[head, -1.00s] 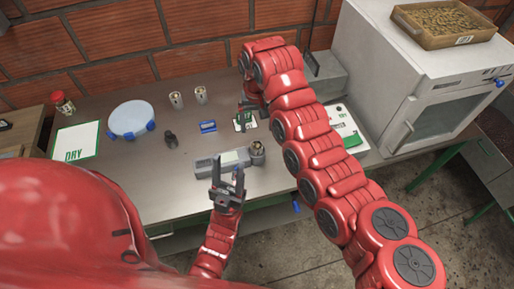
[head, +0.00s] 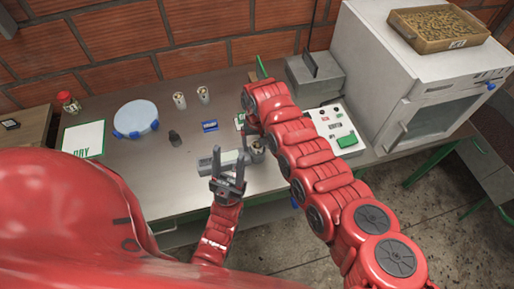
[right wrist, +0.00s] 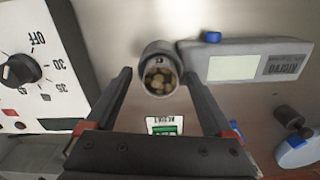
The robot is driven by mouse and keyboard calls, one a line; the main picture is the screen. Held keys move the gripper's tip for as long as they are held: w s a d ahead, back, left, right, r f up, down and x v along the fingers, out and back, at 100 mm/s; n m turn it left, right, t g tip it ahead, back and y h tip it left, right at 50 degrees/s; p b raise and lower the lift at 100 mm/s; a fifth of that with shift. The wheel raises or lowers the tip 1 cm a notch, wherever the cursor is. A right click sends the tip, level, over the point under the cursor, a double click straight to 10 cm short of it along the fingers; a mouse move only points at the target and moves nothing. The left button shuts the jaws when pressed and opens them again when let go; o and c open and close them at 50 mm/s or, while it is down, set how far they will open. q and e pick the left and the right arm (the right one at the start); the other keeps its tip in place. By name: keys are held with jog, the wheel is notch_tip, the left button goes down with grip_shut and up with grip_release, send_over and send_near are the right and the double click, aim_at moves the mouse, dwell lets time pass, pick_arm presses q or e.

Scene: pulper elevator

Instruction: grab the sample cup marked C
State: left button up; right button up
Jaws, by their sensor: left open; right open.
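A metal sample cup (right wrist: 157,77) holding brownish pieces shows in the right wrist view, with a small dark mark that looks like a C. It stands upright between the fingertips of my open right gripper (right wrist: 158,84), near their ends; I cannot tell whether they touch it. My left gripper (head: 229,172) is open and empty, pointing up at the bench's front. Two similar cups (head: 180,100) and (head: 203,95) stand farther back; their marks are unreadable.
A grey device with a display (right wrist: 238,65) lies beside the cup. A dial panel (right wrist: 38,60) is on the other side. A small green card (right wrist: 165,128), blue-clipped round dish (head: 135,118), dark stopper (head: 174,138) and white oven (head: 425,75) are around. The bench's left middle is mostly clear.

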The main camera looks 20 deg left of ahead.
grip_shut()
dwell(0.4)
jog(key=shift+r, duration=0.2)
